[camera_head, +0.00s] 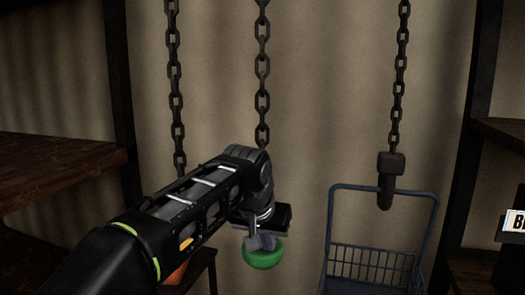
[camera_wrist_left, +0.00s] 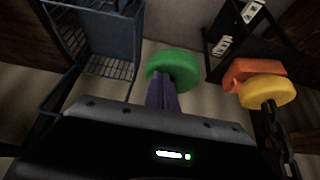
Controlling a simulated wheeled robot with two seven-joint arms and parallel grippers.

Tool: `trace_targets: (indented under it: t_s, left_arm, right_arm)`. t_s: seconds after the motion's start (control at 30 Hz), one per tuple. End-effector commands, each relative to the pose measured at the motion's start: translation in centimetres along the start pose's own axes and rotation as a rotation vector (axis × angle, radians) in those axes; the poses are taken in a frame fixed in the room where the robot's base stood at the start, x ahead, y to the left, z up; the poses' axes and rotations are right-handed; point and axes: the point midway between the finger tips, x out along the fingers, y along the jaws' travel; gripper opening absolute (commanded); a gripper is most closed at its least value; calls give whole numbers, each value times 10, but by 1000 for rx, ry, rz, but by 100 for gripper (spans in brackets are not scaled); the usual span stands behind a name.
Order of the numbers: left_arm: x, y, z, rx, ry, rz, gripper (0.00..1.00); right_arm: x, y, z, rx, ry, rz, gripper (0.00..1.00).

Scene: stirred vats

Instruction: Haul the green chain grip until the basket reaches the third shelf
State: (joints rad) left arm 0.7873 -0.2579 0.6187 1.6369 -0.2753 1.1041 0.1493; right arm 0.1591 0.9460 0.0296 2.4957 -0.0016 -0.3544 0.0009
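The green chain grip (camera_head: 262,257) is a round knob low in the middle of the head view, in line below the middle chain (camera_head: 262,75). My left gripper (camera_head: 262,241) points down onto it. In the left wrist view the fingers (camera_wrist_left: 162,92) sit close together against the green grip (camera_wrist_left: 172,64) and look shut on its upper part, though the exact contact is partly hidden. The blue wire basket (camera_head: 368,252) is low at right, its tall handle at the black hook (camera_head: 386,183) of the right chain (camera_head: 399,80). My right gripper is out of view.
A yellow grip (camera_wrist_left: 267,92) and an orange block (camera_wrist_left: 253,72) lie right of the green grip in the wrist view. A left chain (camera_head: 175,90) hangs beside my arm. Wooden shelves stand at left (camera_head: 55,165) and right (camera_head: 503,130). A plain wall lies behind.

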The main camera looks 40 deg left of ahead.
Motion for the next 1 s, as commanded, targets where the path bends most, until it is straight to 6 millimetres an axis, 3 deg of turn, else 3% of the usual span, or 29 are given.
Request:
trace_targets:
  t_s: [0.3, 0.43, 1.0]
  left_arm:
    - [24, 0, 16, 0, -7, 1, 0]
    - [19, 0, 13, -1, -7, 1, 0]
    - [-41, 1, -24, 1, -6, 1, 0]
  right_arm:
    - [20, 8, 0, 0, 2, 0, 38]
    - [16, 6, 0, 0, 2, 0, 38]
    - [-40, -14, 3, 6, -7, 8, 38]
